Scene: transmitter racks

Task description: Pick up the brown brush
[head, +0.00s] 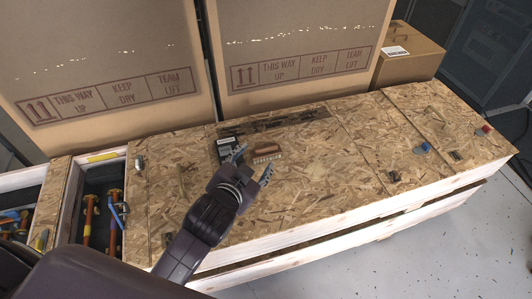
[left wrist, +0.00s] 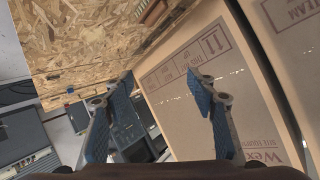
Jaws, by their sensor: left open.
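My right gripper is in neither view.
Tall cardboard boxes (head: 300,85) stand behind. A blue item (head: 421,148) and a red one (head: 485,130) lie further right. An open tool compartment (head: 92,181) is at left. The lid's front middle is clear.

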